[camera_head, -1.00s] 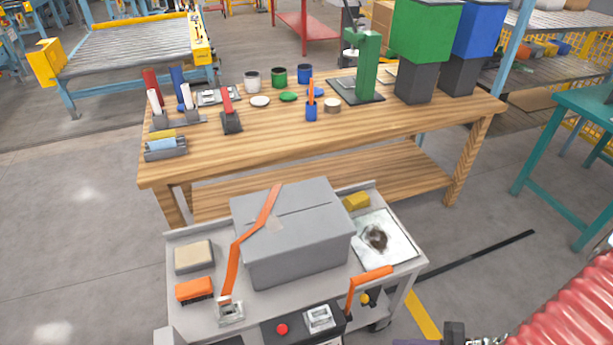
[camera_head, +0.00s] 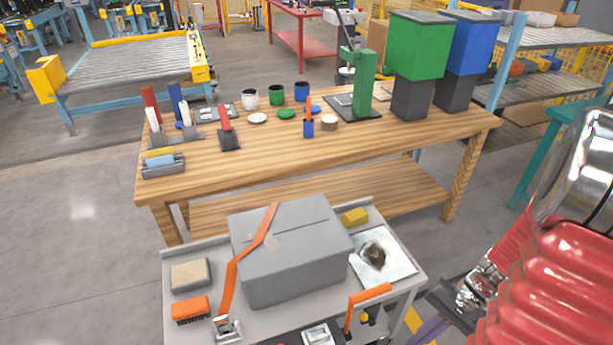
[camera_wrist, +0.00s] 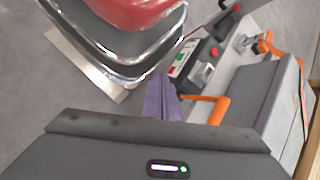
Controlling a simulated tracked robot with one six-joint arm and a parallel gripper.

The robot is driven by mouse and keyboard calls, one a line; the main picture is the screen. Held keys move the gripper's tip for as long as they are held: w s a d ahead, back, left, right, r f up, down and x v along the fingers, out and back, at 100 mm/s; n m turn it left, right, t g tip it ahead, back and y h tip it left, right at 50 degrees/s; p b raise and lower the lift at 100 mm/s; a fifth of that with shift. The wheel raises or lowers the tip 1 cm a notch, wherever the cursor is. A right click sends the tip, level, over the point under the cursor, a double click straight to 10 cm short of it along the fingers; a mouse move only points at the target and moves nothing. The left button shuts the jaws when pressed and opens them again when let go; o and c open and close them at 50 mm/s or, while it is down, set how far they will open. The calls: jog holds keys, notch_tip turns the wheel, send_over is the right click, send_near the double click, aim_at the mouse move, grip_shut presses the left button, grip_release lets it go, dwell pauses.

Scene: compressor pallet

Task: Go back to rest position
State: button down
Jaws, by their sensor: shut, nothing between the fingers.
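My gripper (camera_wrist: 162,92) shows in the wrist view as purple fingers held together, with nothing between them. It is in the air near the orange handle (camera_wrist: 218,110) of the cart. In the head view only a purple piece of my gripper (camera_head: 430,331) shows at the bottom edge, right of the cart (camera_head: 262,322). My red ribbed arm fills the lower right of that view. A grey box (camera_head: 290,249) with an orange strap (camera_head: 238,262) sits on the cart, apart from my gripper.
The cart also holds an orange brush (camera_head: 191,308), a tan block (camera_head: 190,274), a yellow block (camera_head: 354,216) and a stained cloth (camera_head: 380,262). Behind it stands a wooden workbench (camera_head: 250,170) with cans, tools and a green press (camera_head: 362,85). Open floor (camera_head: 70,250) lies left.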

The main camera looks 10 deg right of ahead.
jog(key=w+a+r+n+t+h, duration=0.1)
jog(key=w+a+r+n+h, duration=0.15)
jog(key=r, duration=0.55)
jog(key=w+a+r+n+t+h, duration=0.1)
jog(key=w+a+r+n+h, duration=0.2)
jog(key=r, duration=0.4)
jog(key=a+r+n+t+h, duration=0.1)
jog(key=a+r+n+t, duration=0.3)
jog(key=a+r, duration=0.6)
jog(key=shift+s+a+r+t, duration=0.15)
jog(key=shift+s+r+t, duration=0.15)
jog(key=shift+r, duration=0.2)
dwell(0.6)
